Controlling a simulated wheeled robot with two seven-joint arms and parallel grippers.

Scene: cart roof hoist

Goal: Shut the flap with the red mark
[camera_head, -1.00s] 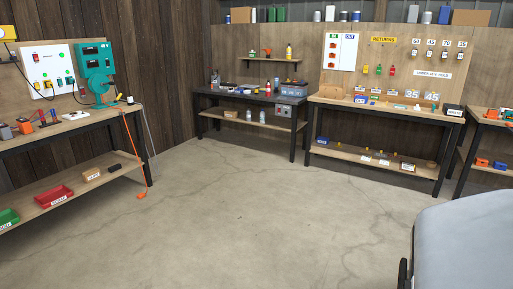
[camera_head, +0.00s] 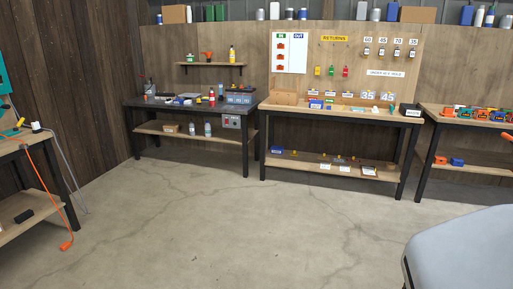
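I cannot make out a flap with a red mark in this view. A grey box (camera_head: 231,121) with small reddish spots hangs under the right end of the dark-topped bench (camera_head: 160,103); it is too small to tell whether it has a flap. Neither of my grippers is in view.
A wooden bench (camera_head: 345,111) with a returns board (camera_head: 345,60) stands at the back. Another bench (camera_head: 440,118) is at right. At left, an orange cable (camera_head: 53,170) hangs from a bench to the floor. A grey rounded surface (camera_head: 465,250) fills the lower right. The middle floor (camera_head: 240,220) is clear.

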